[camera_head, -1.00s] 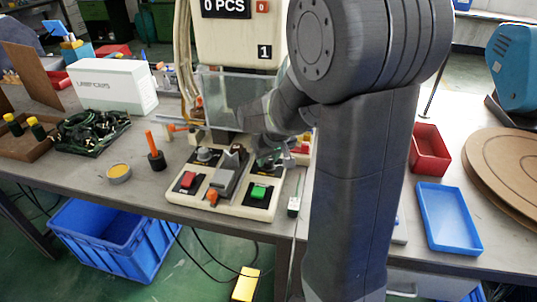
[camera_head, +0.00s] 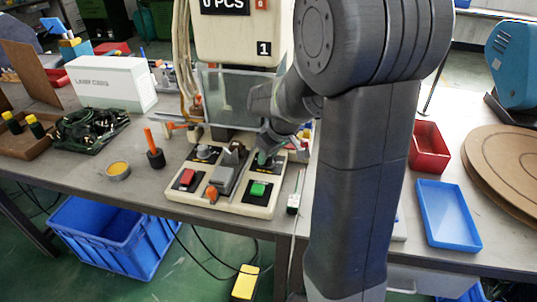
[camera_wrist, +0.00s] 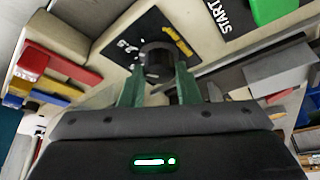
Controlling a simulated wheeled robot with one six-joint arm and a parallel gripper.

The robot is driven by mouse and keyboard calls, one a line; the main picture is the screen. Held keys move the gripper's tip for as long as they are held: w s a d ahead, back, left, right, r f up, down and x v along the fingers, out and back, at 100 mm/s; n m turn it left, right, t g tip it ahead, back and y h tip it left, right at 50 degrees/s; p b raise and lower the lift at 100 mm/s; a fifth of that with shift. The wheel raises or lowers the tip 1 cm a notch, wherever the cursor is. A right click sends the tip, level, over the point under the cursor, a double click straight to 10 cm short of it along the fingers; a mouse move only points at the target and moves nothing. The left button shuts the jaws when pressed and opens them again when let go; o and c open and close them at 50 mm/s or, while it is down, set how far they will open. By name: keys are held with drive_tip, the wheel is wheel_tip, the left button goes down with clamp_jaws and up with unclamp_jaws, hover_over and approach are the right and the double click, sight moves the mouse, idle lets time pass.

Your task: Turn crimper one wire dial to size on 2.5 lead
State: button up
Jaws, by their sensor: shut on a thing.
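Crimper one (camera_head: 240,40), marked 1, stands at the back of the table with its control panel (camera_head: 228,192) in front. The wire dial (camera_wrist: 158,62) is a dark round knob on a black plate, with a white 2.5 mark on its left and yellow marks on its right in the wrist view. My gripper (camera_wrist: 160,75) has its two green fingers on either side of the dial, shut on it. In the head view my gripper (camera_head: 264,155) is at the panel's back right and hides most of the dial. The dial's pointer cannot be made out.
The panel carries a green START button (camera_head: 258,190), a red button (camera_head: 187,177), a grey knob (camera_head: 205,153) and an orange-tipped lever (camera_head: 212,194). In the wrist view, red, yellow and blue pieces (camera_wrist: 58,64) lie at left. A clear guard (camera_head: 225,95) stands behind the panel.

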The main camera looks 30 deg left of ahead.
drive_tip(key=o, duration=1)
drive_tip(key=p+v, duration=0.2)
drive_tip(key=v, duration=1.2)
drive_tip(key=shift+w, duration=0.1)
drive_tip(key=shift+f, duration=0.1)
drive_tip(key=b+x, duration=0.2)
drive_tip(key=x, duration=1.2)
